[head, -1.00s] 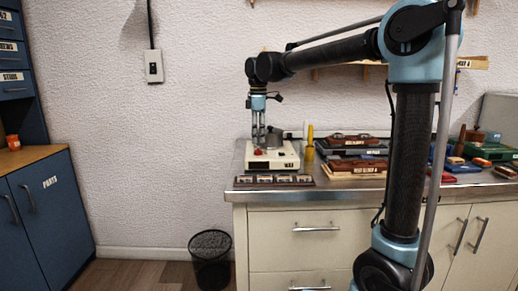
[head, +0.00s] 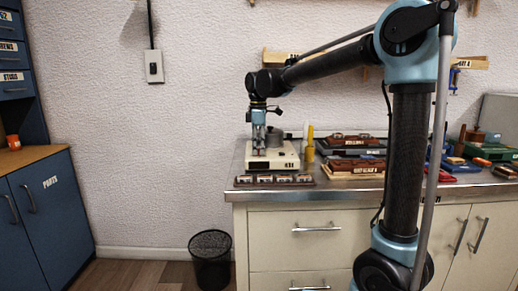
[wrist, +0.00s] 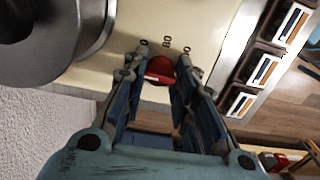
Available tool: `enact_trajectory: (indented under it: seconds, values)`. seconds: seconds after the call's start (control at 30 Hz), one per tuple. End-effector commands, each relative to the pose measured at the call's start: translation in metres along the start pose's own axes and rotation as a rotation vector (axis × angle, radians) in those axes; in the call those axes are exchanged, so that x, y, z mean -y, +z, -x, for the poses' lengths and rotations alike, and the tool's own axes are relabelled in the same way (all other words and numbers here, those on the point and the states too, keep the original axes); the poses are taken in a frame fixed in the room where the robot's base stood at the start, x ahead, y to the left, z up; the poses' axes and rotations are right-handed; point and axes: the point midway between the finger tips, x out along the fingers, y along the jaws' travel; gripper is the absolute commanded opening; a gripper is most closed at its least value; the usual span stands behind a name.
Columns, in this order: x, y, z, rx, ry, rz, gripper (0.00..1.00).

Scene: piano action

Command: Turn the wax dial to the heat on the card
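The wax heater (head: 286,160) is a cream box on the bench, with a grey metal pot (wrist: 42,40) on it. Its red dial (wrist: 160,68) shows between my fingertips in the wrist view. Small printed marks (wrist: 167,42) lie around the dial; one seems to read 80, and others are partly hidden by the fingers. My gripper (wrist: 157,74) points down at the dial, one finger on each side. The fingers are apart, with a narrow gap seeming to remain beside the dial. In the head view my gripper (head: 259,151) covers the dial. I cannot make out a heat written on a card.
A dark rack (head: 274,181) with several small framed pieces lies along the bench's front edge, close to the heater. A yellow-handled tool (head: 310,136) stands behind right. Stacked labelled boxes (head: 355,160) are to the right. A wire bin (head: 210,258) stands on the floor.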

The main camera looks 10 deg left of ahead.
Motion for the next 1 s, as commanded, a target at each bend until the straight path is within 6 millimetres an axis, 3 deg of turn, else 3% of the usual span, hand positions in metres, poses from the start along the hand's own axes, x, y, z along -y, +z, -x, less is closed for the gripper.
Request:
enact_trajectory:
  seconds: [0.47, 1.0]
  values:
    - [-0.0020, 0.0002, 0.0005, 0.000, 0.003, -0.101, 0.02]
    - [-0.0030, 0.0001, 0.0008, -0.002, 0.005, -0.576, 0.02]
